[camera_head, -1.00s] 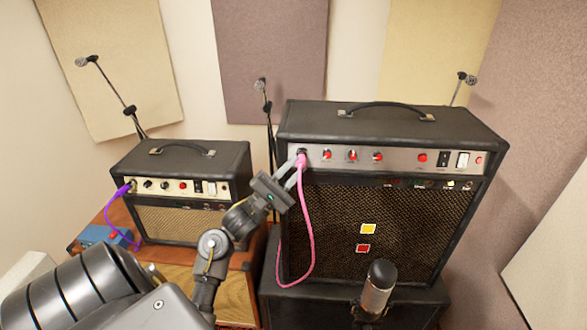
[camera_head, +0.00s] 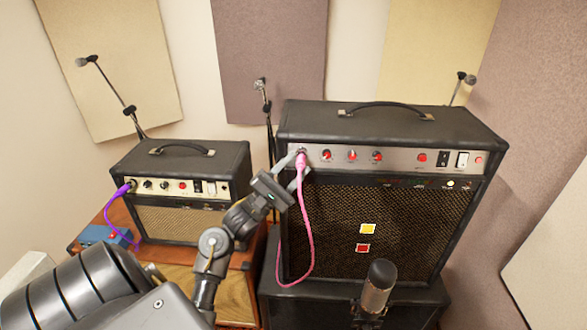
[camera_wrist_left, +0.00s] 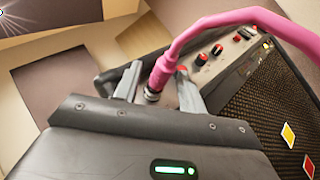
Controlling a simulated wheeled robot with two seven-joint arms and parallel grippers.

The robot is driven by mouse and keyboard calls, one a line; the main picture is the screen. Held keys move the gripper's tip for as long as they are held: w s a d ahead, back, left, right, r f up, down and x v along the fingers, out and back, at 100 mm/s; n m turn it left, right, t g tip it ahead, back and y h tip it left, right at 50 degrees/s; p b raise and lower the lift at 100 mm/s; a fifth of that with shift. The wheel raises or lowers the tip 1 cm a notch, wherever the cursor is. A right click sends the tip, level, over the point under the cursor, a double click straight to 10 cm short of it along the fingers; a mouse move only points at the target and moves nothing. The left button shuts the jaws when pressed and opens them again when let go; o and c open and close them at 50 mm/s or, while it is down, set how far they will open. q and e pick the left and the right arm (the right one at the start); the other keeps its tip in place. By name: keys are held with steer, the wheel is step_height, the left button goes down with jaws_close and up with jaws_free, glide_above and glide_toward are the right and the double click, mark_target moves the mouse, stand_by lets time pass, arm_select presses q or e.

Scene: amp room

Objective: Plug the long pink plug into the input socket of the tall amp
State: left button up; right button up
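The tall amp (camera_head: 390,120) stands at the right, black with a grey control panel. The pink plug (camera_head: 301,160) is at the input socket at the panel's left end, its cable hanging down in a loop. In the left wrist view the pink plug (camera_wrist_left: 160,72) shows a metal collar at its lower end; how deep it sits is hidden. My left gripper (camera_head: 297,166) is at the plug. In the left wrist view its fingers (camera_wrist_left: 157,90) stand either side of the plug with gaps, so it is open. My right gripper is not in view.
A smaller amp (camera_head: 180,160) stands at the left with a purple plug (camera_head: 124,190) in its panel. A blue box (camera_head: 100,236) sits beside it. A microphone (camera_head: 378,287) stands in front of the tall amp. Thin microphone stands rise behind both amps.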

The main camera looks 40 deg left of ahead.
arm_select(q)
steer(key=shift+o, duration=0.2)
steer(key=b+v, duration=0.3)
steer(key=v, duration=0.8)
steer(key=shift+b, duration=0.3)
steer(key=shift+w, duration=0.1)
